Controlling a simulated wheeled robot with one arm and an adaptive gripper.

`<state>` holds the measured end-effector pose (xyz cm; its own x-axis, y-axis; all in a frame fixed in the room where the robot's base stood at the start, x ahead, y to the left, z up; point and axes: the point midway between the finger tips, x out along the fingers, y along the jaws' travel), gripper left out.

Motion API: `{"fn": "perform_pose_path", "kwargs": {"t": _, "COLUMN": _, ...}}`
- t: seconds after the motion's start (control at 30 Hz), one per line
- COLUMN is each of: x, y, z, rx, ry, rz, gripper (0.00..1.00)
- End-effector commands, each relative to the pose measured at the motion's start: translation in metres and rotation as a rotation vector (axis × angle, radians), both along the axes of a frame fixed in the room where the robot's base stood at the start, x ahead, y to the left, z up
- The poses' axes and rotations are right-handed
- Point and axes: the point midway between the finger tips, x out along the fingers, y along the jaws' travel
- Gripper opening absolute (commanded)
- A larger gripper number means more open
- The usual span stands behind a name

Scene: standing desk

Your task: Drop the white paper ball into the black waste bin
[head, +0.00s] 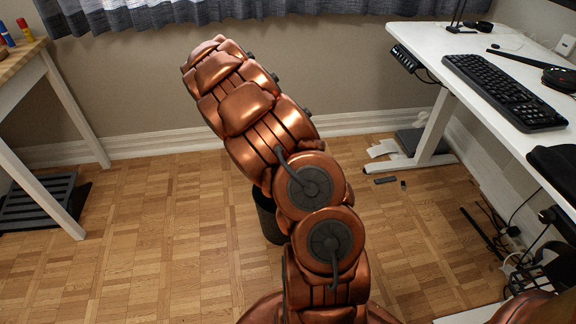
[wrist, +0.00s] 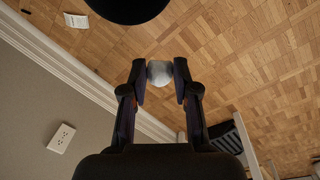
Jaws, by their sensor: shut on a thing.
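In the wrist view the white paper ball (wrist: 160,73) sits between the fingertips of my gripper (wrist: 160,75), which is shut on it. The floor shows behind the ball. A dark round shape at the top edge of the wrist view, cut off by the frame, looks like the black waste bin (wrist: 127,8); it is apart from the ball in the picture. In the head view the bin (head: 268,218) stands on the floor, partly hidden behind my copper arm. My gripper and the ball are not visible in the head view.
A white desk (head: 440,45) with a keyboard (head: 505,92) stands at the right, cables below it. A wooden-topped table (head: 22,55) stands at the left, with a dark slatted object (head: 38,200) beneath. White papers (head: 382,148) lie near the desk foot. Floor left of the bin is clear.

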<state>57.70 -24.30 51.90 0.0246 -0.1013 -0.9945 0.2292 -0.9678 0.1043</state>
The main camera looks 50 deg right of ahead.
Motion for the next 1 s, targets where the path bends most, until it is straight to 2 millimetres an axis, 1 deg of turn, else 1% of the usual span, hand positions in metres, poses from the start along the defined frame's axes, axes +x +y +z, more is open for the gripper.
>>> {"fn": "perform_pose_path", "kwargs": {"t": 0.03, "x": -0.012, "y": -0.019, "z": -0.015, "rx": 0.005, "ry": 0.008, "rz": 0.005, "gripper": 0.21}}
{"fn": "perform_pose_path", "kwargs": {"t": 0.1, "x": -0.024, "y": -0.044, "z": -0.033, "rx": 0.004, "ry": 0.005, "rz": 0.030, "gripper": 0.21}}
{"fn": "perform_pose_path", "kwargs": {"t": 0.2, "x": -0.044, "y": -0.074, "z": -0.057, "rx": 0.004, "ry": 0.005, "rz": 0.064, "gripper": 0.21}}
{"fn": "perform_pose_path", "kwargs": {"t": 0.3, "x": -0.064, "y": -0.097, "z": -0.076, "rx": 0.005, "ry": 0.006, "rz": 0.090, "gripper": 0.21}}
{"fn": "perform_pose_path", "kwargs": {"t": 0.4, "x": -0.078, "y": -0.114, "z": -0.090, "rx": 0.002, "ry": 0.002, "rz": 0.111, "gripper": 0.21}}
{"fn": "perform_pose_path", "kwargs": {"t": 0.5, "x": -0.087, "y": -0.123, "z": -0.098, "rx": 0.004, "ry": 0.002, "rz": 0.128, "gripper": 0.21}}
{"fn": "perform_pose_path", "kwargs": {"t": 0.6, "x": -0.091, "y": -0.127, "z": -0.102, "rx": 0.002, "ry": 0.000, "rz": 0.135, "gripper": 0.21}}
{"fn": "perform_pose_path", "kwargs": {"t": 0.77, "x": -0.091, "y": -0.128, "z": -0.109, "rx": 0.001, "ry": 0.001, "rz": 0.138, "gripper": 0.21}}
{"fn": "perform_pose_path", "kwargs": {"t": 1.0, "x": -0.091, "y": -0.128, "z": -0.130, "rx": 0.000, "ry": 0.001, "rz": 0.138, "gripper": 0.21}}
